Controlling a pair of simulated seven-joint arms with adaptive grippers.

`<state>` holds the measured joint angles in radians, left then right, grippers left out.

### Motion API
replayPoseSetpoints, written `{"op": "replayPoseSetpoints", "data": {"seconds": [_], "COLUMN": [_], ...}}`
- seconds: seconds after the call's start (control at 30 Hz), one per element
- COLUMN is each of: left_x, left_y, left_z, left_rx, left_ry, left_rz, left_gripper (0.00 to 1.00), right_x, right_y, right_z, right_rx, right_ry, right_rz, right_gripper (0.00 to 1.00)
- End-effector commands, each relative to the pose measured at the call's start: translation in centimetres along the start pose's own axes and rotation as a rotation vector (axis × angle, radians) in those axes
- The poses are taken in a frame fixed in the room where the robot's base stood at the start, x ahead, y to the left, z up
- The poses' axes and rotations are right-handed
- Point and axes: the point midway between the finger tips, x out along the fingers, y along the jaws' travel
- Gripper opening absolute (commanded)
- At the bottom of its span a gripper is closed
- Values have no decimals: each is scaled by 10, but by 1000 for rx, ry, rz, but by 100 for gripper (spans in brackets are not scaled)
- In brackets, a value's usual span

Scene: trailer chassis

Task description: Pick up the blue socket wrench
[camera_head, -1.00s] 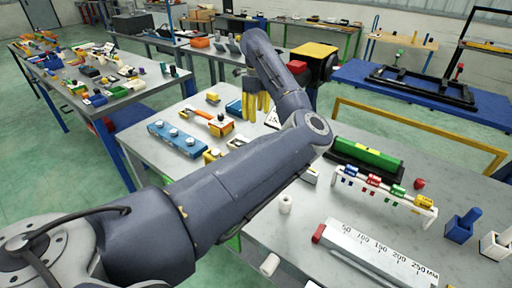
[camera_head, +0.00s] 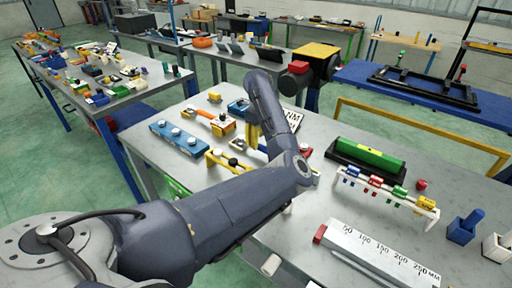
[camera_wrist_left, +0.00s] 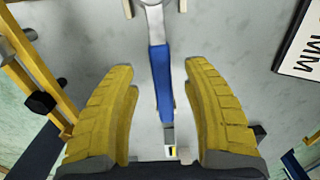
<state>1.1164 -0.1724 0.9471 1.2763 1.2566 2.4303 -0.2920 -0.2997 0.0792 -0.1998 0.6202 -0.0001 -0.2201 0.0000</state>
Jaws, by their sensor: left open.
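The blue socket wrench (camera_wrist_left: 161,76) lies on the grey bench top in the left wrist view. Its blue handle runs lengthwise up the picture, with a silver metal end at the top and a small metal end near the palm. My left gripper (camera_wrist_left: 160,72) is open, with one yellow finger on each side of the handle and gaps to both. In the head view my left gripper (camera_head: 253,137) is low over the bench, partly behind my own arm, and I cannot make out the wrench clearly there. My right gripper is not in view.
A blue block with knobs (camera_head: 178,138), an orange tool (camera_head: 212,121) and a yellow rack (camera_head: 228,161) stand left of the gripper. A green level (camera_head: 366,155), a colored-block rack (camera_head: 385,187) and a steel ruler (camera_head: 375,255) are to the right.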

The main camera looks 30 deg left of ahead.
Motion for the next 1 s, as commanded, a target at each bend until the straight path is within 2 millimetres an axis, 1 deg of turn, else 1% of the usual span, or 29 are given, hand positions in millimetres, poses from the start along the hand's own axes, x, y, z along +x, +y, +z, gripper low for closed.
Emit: {"op": "replayPoseSetpoints", "data": {"seconds": [0.03,0.1,0.3,0.43,0.63,0.67,1.0], "left_x": [8,18,36,40,40,40,40], "left_y": [1,0,-1,-1,-1,-1,-1], "left_z": [0,1,0,0,0,0,0], "left_rx": [1,2,1,2,1,1,1], "left_ry": [0,-2,-1,-1,-1,-1,-1], "left_rz": [5,5,2,1,0,0,0], "left_gripper": [49,49,49,49,49,51,12], "right_x": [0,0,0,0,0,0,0], "right_y": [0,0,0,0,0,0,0], "right_z": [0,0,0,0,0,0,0], "right_rx": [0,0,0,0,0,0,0], "right_ry": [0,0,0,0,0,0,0], "right_rz": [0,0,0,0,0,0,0], "right_gripper": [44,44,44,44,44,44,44]}}
